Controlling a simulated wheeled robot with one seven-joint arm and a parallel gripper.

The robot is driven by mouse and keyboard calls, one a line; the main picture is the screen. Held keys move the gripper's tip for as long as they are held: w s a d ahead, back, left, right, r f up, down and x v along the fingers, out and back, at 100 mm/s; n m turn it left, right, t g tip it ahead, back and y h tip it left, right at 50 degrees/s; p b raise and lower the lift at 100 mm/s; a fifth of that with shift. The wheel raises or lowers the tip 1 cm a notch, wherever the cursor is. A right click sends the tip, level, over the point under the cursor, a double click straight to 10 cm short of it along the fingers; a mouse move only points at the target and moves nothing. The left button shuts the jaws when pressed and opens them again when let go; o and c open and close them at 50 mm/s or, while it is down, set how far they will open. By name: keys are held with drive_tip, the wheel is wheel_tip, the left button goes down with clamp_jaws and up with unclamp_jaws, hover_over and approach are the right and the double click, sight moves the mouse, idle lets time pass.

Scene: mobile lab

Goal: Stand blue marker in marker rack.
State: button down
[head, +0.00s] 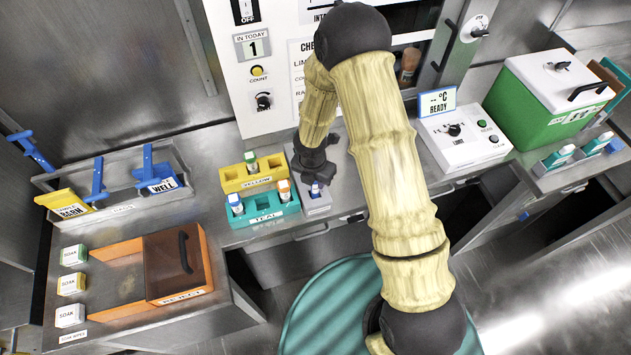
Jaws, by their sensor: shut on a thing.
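My gripper (316,178) reaches down over a small grey block (318,209), which looks like the marker rack, on the bench. It is shut on a small blue thing (315,189), which looks like the blue marker. Only a short blue part shows below the dark fingers; the rest is hidden by the gripper. I cannot tell whether the marker is inside the grey block or just above it. My arm covers part of the block's right side and back.
A teal rack (264,217) and a yellow rack (256,184) holding capped vials stand close to the left. A control box (462,139) is to the right. Further left are an orange-framed tray (207,251) and a metal tray with blue-handled tools. A white panel stands behind.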

drive_tip(key=shift+f, duration=0.45)
drive_tip(key=shift+f, duration=0.15)
drive_tip(key=c, duration=1.3)
unclamp_jaws()
drive_tip(key=shift+o, duration=0.2)
wheel_tip(320, 180, up, 12)
drive_tip(key=s+p, duration=0.1)
drive_tip(key=shift+s+a+p, duration=0.2)
drive_tip(key=shift+a+p, duration=0.15)
drive_tip(key=shift+a, duration=0.1)
